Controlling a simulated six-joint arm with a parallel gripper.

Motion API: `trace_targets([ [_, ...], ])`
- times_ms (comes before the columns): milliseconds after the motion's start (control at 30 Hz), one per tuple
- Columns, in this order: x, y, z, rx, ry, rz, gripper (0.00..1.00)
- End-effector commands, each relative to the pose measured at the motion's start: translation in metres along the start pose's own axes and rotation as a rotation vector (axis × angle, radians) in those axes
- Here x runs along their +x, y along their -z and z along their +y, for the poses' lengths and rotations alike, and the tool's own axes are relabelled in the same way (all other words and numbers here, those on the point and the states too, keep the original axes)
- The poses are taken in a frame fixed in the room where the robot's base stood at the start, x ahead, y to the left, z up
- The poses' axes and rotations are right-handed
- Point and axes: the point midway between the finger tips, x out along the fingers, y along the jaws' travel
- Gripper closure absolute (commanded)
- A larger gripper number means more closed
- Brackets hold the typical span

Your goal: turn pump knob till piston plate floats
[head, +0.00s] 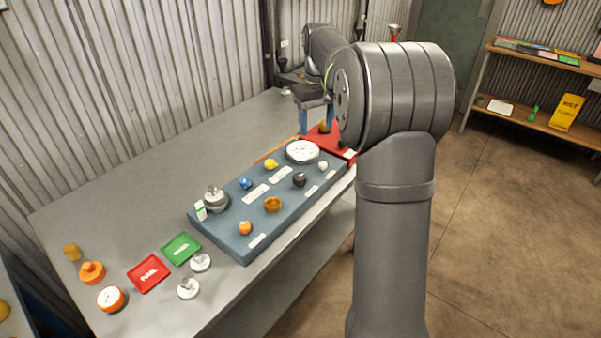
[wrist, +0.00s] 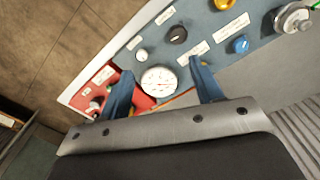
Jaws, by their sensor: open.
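My gripper (head: 317,128) is open and empty, pointing down above the far end of the blue panel (head: 222,236), by the red base (head: 344,151). In the wrist view its blue fingers (wrist: 162,65) straddle part of the view of the white dial gauge (wrist: 159,81), with no visible grip. The panel carries a blue knob (head: 245,183), a yellow knob (head: 270,164), a dark knob (head: 299,180) and a brown-orange knob (head: 272,205). The labels are too small to read, so I cannot tell which is the pump knob. A silver round fitting (head: 215,200), possibly the piston plate, stands at the panel's left end.
A red tray (head: 148,273) and a green tray (head: 181,249) lie left of the panel on the grey bench (head: 110,205). Several orange and silver fittings lie around them. A corrugated wall (head: 130,80) stands behind. The bench's back strip is clear.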

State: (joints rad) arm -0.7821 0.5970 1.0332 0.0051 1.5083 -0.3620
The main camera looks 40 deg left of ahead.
Motion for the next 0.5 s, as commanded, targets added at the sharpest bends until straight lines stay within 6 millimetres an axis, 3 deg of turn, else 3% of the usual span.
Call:
trace_targets([
  [100,0.004,0.022,-0.027,-0.064,-0.002,-0.005,0.41],
  [200,0.006,0.029,-0.036,-0.084,-0.004,-0.005,0.41],
  [367,0.02,0.029,-0.037,-0.088,-0.003,-0.007,0.41],
  [500,0.047,0.029,-0.036,-0.087,-0.002,-0.009,0.41],
])
